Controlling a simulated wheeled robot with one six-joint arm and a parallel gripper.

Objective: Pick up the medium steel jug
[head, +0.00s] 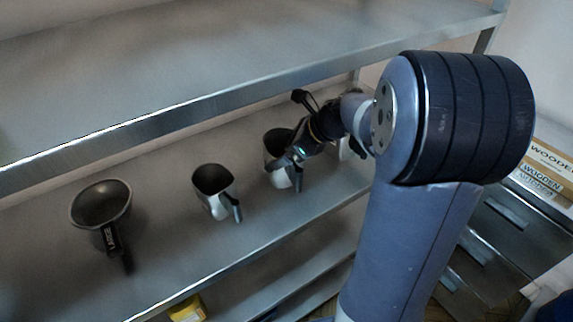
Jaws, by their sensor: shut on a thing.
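Steel jugs stand in a row on the middle shelf in the head view. The one at my gripper, which I take to be the medium steel jug (277,178), has a dark open mouth and looks upright. My gripper (295,160) is shut on it at its right side, near the handle. The fingertips and part of the jug's right side are covered by the gripper. Whether its base touches the shelf is hard to tell. Another steel jug (213,190) stands apart to its left, handle toward the front right.
A steel funnel-like vessel (100,208) with a dark handle stands at the left of the shelf (160,235). A pale item (344,150) is partly hidden behind my arm. The upper shelf (200,100) hangs over the row. Cardboard boxes (545,180) lie at the right.

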